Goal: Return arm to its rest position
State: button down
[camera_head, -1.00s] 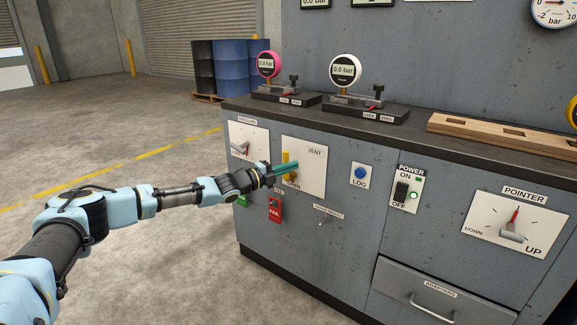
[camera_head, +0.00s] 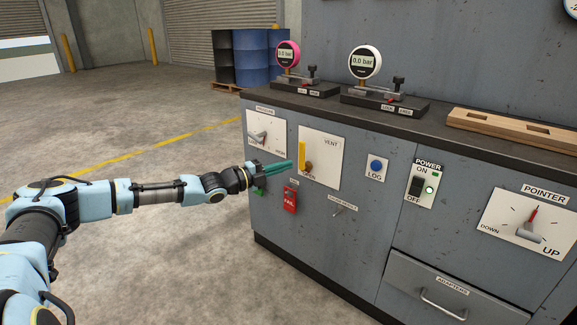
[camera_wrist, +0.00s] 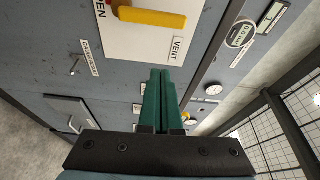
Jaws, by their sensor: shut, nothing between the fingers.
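My gripper (camera_head: 291,165) has green fingers, shut with nothing between them. In the head view it is in front of the cabinet (camera_head: 350,235), just left of the yellow vent lever (camera_head: 302,155) on its white plate. The lever stands upright in that view. In the wrist view the closed fingers (camera_wrist: 160,75) point toward the lower edge of the vent plate (camera_wrist: 150,45), with the yellow lever (camera_wrist: 150,17) above them and apart. My arm reaches in from the left, nearly level.
Two gauges, pink (camera_head: 288,54) and white (camera_head: 365,62), stand on the dark counter. A red tag (camera_head: 290,200) and small toggle (camera_head: 338,211) are below the vent plate. Power switch (camera_head: 417,186), pointer lever (camera_head: 526,228) and drawer (camera_head: 445,285) are to the right. Open floor lies left.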

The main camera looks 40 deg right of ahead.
dwell(0.4)
jog(key=s+a+f+m+g+y, duration=0.4)
jog(key=s+a+m+y, duration=0.5)
jog(key=m, duration=0.8)
jog(key=a+m+t+y, duration=0.35)
jog(key=a+m, duration=0.65)
jog(key=a, duration=0.9)
jog(key=s+a+r+m+t+y, duration=0.25)
jog(key=a+r+m, duration=0.3)
jog(key=a, duration=0.65)
jog(key=s+a+r+m+t+y, duration=0.1)
jog(key=a+r+m+y, duration=0.25)
jog(key=a+r, duration=0.6)
notch_tip(320, 180, up, 12)
jog(key=a+p, duration=0.2)
jog(key=p, duration=1.2)
jog(key=shift+a+r+m+p, duration=0.15)
jog(key=shift+a+m+p, duration=0.1)
jog(key=shift+m+p, duration=0.15)
